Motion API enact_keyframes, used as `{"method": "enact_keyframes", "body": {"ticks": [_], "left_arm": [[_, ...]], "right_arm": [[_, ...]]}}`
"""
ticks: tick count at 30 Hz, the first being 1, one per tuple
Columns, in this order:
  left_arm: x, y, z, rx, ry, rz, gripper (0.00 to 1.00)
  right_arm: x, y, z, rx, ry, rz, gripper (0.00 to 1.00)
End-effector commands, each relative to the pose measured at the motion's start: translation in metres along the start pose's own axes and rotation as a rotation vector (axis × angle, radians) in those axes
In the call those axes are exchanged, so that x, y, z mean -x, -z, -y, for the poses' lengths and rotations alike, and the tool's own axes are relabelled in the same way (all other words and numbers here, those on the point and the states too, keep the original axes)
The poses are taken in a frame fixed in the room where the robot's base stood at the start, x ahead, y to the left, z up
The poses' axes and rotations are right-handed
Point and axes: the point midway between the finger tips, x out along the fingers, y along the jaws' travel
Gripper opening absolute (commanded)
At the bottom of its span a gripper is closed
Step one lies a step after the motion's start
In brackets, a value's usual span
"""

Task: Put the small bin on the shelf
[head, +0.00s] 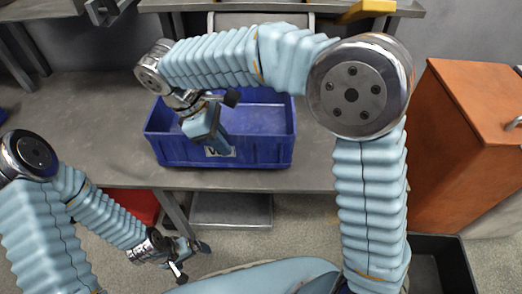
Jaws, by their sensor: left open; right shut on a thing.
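The blue bin (270,152) stands on the grey workbench (90,125), with a white label on its front wall, partly covered. My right gripper (219,142) reaches over the bin from above and is shut at its front wall; the fingertips are hard to make out. My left gripper (188,258) is open and empty, low in front of the bench and well apart from the bin. A grey shelf (275,4) runs along the top of the view, behind the bin.
A yellow object (368,9) sits on the upper shelf. An orange-brown cabinet (450,150) stands at the right, with a black container (440,270) below it. A red box (135,205) is under the bench. The bench left of the bin is clear.

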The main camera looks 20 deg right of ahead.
Motion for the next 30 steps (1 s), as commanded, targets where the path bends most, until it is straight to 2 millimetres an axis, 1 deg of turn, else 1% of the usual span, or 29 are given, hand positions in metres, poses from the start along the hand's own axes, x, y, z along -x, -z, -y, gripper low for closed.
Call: {"method": "enact_keyframes", "body": {"ticks": [1, 3, 6, 9, 14, 16, 18, 22, 30], "left_arm": [[-0.004, 0.0, 0.001, 0.0, -0.001, 0.001, 1.0], [-0.006, 0.0, 0.002, 0.0, -0.001, 0.001, 1.0], [-0.008, -0.001, 0.002, -0.001, -0.002, 0.002, 1.0], [-0.009, -0.001, 0.002, -0.001, -0.003, 0.002, 1.0], [-0.01, -0.001, 0.002, -0.001, -0.003, 0.003, 1.0], [-0.011, -0.001, 0.003, -0.001, -0.003, 0.003, 1.0], [-0.016, -0.001, 0.004, -0.001, -0.004, 0.004, 1.0], [-0.021, -0.001, 0.005, -0.001, -0.005, 0.005, 1.0], [-0.02, -0.001, 0.004, -0.002, -0.005, 0.006, 1.0]], "right_arm": [[-0.006, -0.014, -0.001, -0.004, -0.002, -0.002, 0.0], [-0.014, -0.032, -0.001, -0.004, -0.002, -0.001, 0.0], [-0.022, -0.052, -0.001, -0.004, -0.002, -0.003, 0.0], [-0.027, -0.065, -0.002, -0.002, -0.002, -0.002, 0.0], [-0.03, -0.075, -0.002, -0.001, -0.002, -0.001, 0.0], [-0.034, -0.082, -0.002, -0.002, -0.002, -0.001, 0.0], [-0.046, -0.076, -0.001, 0.002, -0.001, 0.001, 0.0], [-0.064, -0.068, -0.001, 0.001, -0.002, 0.001, 0.0], [-0.065, -0.067, -0.002, 0.0, -0.003, -0.001, 0.0]]}}
